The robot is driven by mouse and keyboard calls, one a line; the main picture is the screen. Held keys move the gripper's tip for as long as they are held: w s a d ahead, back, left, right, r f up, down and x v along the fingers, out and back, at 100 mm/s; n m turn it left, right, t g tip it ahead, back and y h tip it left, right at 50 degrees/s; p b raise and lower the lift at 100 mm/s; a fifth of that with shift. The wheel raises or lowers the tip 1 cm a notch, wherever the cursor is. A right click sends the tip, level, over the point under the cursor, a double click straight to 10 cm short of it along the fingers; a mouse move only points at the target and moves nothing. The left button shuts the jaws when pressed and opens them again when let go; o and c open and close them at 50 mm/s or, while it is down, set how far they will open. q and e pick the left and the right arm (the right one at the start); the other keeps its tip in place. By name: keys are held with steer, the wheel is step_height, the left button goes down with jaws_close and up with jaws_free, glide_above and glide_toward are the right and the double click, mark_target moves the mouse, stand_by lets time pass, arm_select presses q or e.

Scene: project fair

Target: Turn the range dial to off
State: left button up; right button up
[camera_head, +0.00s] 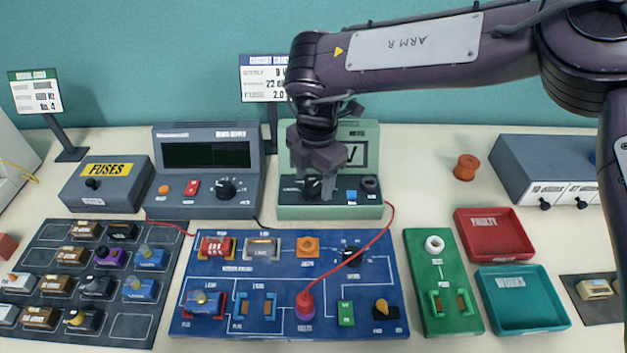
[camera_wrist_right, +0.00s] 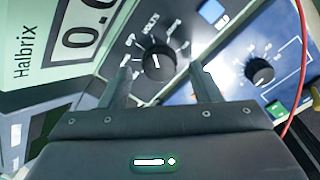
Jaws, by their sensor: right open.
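The pale green meter (camera_head: 372,128) stands at the back centre, its display partly hidden by my right arm. Its black range dial (camera_wrist_right: 158,62) has a white pointer mark and a ring of white ticks beside the word VOLTS. The dial's setting labels are too small to read. In the head view the dial (camera_head: 312,187) is partly covered by my right gripper (camera_head: 321,192). In the wrist view my right gripper (camera_wrist_right: 163,88) is open, with one finger on each side of the dial; I cannot tell whether they touch it. My left gripper is out of view.
A blue button (camera_head: 351,196) and a dark knob sit right of the dial. A red cable (camera_head: 388,222) runs from the meter's right to a red plug (camera_head: 305,303) on the blue board (camera_head: 220,328). The grey power supply (camera_head: 205,137) stands close on the left.

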steer(key=shift+f, duration=0.85)
steer(key=c, duration=1)
steer(key=shift+n+p, duration=0.3)
steer(key=shift+n, duration=0.1)
steer(key=shift+r+n+p, duration=0.1)
steer(key=shift+n+p, duration=0.35)
steer(key=shift+n, duration=0.55)
steer(key=shift+w+n+p, duration=0.1)
steer(key=shift+n+p, duration=0.5)
steer(key=shift+n, duration=1.4)
